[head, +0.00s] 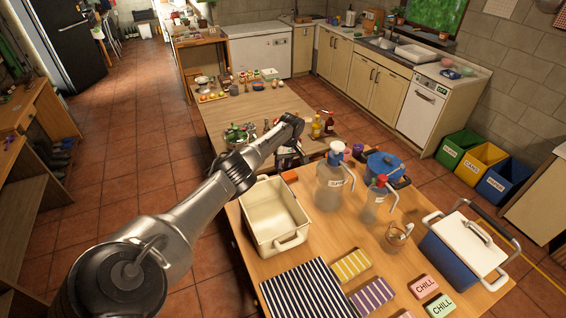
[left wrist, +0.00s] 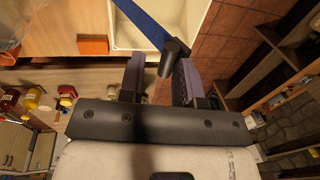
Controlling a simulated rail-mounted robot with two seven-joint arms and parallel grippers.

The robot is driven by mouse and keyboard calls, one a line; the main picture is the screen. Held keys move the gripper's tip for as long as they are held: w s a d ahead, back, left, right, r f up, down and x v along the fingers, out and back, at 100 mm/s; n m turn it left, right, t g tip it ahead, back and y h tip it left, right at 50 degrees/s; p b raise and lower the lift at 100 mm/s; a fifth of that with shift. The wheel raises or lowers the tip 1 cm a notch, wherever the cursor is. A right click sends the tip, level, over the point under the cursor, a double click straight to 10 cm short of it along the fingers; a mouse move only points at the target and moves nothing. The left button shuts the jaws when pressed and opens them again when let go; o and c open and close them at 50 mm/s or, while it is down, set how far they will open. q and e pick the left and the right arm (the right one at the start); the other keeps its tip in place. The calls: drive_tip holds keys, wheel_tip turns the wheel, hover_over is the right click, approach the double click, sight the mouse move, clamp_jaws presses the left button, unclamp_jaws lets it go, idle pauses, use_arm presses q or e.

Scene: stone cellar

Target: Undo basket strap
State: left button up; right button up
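My left gripper (head: 287,156) hangs near the far edge of the front table, close to the cream tub, mostly hidden by my own wrist in the head view. In the left wrist view its two fingers (left wrist: 158,82) stand apart. A blue strap (left wrist: 146,22) slants across the cream tub there and ends in a dark piece (left wrist: 174,56) at the fingertips. I cannot tell whether the fingers touch it. No woven basket shows clearly; the open cream tub (head: 250,222) is the nearest container. My right gripper is not in view.
A cooler box (head: 455,258) is at the table's right. A striped mat (head: 305,292) lies in front. Bottles (head: 316,128) stand on the table behind.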

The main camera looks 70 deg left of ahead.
use_arm(q)
drive_tip(key=shift+o, duration=0.8)
drive_tip(key=shift+r, duration=0.1)
wheel_tip(320, 180, up, 13)
drive_tip(key=w+b, duration=0.2)
drive_tip(key=shift+w+r, duration=0.2)
drive_tip(key=shift+w, duration=0.15)
